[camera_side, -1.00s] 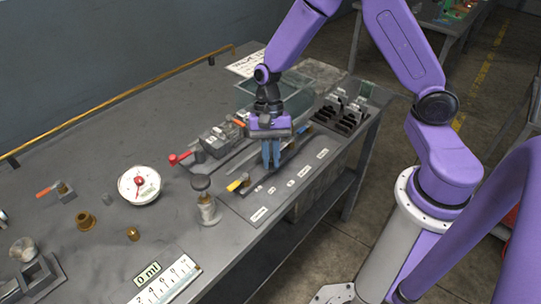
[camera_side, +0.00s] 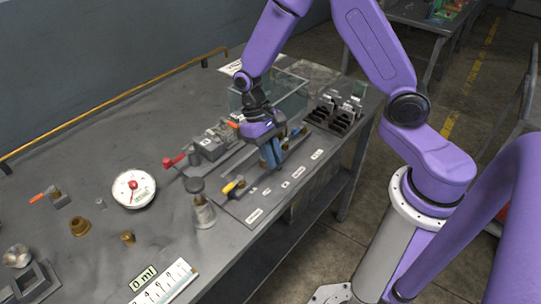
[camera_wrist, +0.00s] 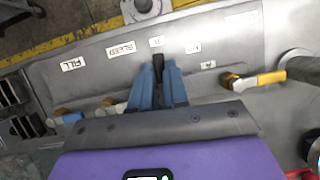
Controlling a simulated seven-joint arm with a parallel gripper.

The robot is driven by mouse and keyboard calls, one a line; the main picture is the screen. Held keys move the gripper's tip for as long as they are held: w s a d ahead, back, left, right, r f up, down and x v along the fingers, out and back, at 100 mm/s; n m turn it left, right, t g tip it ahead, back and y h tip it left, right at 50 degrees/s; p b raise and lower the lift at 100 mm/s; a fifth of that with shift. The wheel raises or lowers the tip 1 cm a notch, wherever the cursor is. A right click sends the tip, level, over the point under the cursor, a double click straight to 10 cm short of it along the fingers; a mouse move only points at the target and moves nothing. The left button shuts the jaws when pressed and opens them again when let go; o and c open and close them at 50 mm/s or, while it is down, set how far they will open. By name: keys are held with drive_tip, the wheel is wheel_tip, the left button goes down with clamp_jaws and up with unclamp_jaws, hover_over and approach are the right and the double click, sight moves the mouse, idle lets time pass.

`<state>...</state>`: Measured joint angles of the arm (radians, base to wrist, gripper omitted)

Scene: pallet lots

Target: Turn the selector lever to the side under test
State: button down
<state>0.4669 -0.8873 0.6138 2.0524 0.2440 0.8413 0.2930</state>
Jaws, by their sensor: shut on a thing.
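My gripper (camera_wrist: 159,76) has blue fingers closed around a slim black lever (camera_wrist: 158,66). The lever's dark tip shows between the fingertips in the wrist view and points toward a small label (camera_wrist: 157,41). The lever's base is hidden behind the fingers. In the side view my gripper (camera_side: 270,156) is tilted over the labelled panel (camera_side: 235,208), and the lever is too covered to make out. The wrist view shows labels reading FILL (camera_wrist: 73,63) and BLEED (camera_wrist: 121,49) on the panel to the left.
A yellow-handled valve (camera_side: 233,186) sits near the panel's left end, beside a metal cylinder (camera_side: 204,212). A red-handled part (camera_side: 175,161) and a dial gauge (camera_side: 134,189) stand further left. A black rack (camera_side: 333,117) is at the right, with a clear tank (camera_side: 275,92) behind.

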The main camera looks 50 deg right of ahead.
drive_tip(key=shift+d+n, duration=0.1)
drive_tip(key=shift+n, duration=0.4)
drive_tip(key=c, duration=1.1)
unclamp_jaws()
drive_tip(key=v, duration=1.7)
drive_tip(key=shift+a+r, duration=0.3)
drive_tip(key=shift+a, duration=0.05)
drive_tip(key=s+d+n+t, duration=0.1)
drive_tip(key=s+n, duration=0.3)
drive_tip(key=s, duration=0.4)
drive_tip(key=s+d+f+n+t, duration=0.1)
drive_tip(key=s+n, duration=0.3)
drive_tip(key=s, duration=0.5)
drive_tip(key=s+f+n+t, duration=0.1)
drive_tip(key=s+n, duration=0.3)
drive_tip(key=s, duration=0.4)
drive_tip(key=shift+s+d+f+t, duration=0.2)
drive_tip(key=shift+d+t, duration=0.2)
drive_tip(key=shift+t, duration=0.5)
